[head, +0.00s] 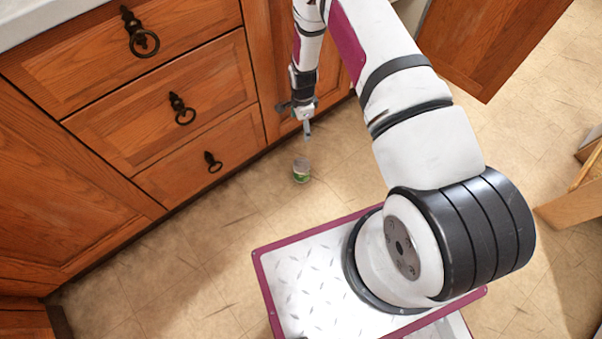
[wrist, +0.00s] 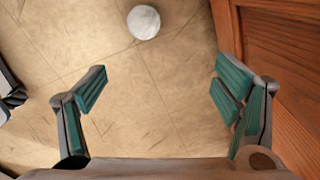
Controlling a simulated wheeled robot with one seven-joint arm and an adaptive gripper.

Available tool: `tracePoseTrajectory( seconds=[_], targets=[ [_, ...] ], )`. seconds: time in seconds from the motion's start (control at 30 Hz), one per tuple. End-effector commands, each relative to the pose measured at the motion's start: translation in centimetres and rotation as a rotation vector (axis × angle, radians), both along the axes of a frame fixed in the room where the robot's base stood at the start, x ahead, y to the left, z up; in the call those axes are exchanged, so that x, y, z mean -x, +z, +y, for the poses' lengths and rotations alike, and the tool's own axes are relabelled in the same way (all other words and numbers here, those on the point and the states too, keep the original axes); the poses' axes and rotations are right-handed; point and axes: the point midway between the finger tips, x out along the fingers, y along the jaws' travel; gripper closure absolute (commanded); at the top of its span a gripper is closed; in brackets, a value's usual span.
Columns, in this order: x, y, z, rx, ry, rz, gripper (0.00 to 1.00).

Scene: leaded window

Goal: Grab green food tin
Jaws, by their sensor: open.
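The green food tin (head: 301,171) stands upright on the tiled floor in the head view, in front of the drawer unit. It is small, with a green label and a pale top. In the wrist view the tin's round pale top (wrist: 144,22) shows at the top, left of centre, beyond my fingertips. My gripper (wrist: 158,92) is open, with its two teal-padded fingers spread wide and only floor between them. In the head view my gripper (head: 307,130) hangs pointing down, above and just behind the tin, apart from it.
Wooden drawers (head: 165,105) with dark ring handles stand at the left. A wooden cabinet face (wrist: 285,70) lies close beside my right finger in the wrist view. An open cabinet door (head: 490,45) is at the upper right. The tiled floor (head: 215,235) around the tin is clear.

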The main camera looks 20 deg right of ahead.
Motion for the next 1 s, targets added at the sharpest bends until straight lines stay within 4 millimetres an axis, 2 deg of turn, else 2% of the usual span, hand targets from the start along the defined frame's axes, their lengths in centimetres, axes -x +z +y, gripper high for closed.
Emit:
tracePoseTrajectory(
  seconds=[0.03, 0.1, 0.2, 0.47, 0.73, 1.0],
  targets=[
    [0.9, -3.5, 0.0, -0.002, -0.035, 0.014, 0.17],
    [1.8, -6.4, 0.0, -0.004, -0.077, 0.021, 0.17],
    [2.7, -9.1, 0.0, -0.005, -0.121, 0.026, 0.17],
    [3.3, -12.6, 0.1, -0.006, -0.146, 0.03, 0.17],
    [3.2, -17.5, 0.2, -0.007, -0.145, 0.029, 0.17],
    [3.1, -19.3, 0.3, -0.007, -0.145, 0.029, 0.17]
  ],
)
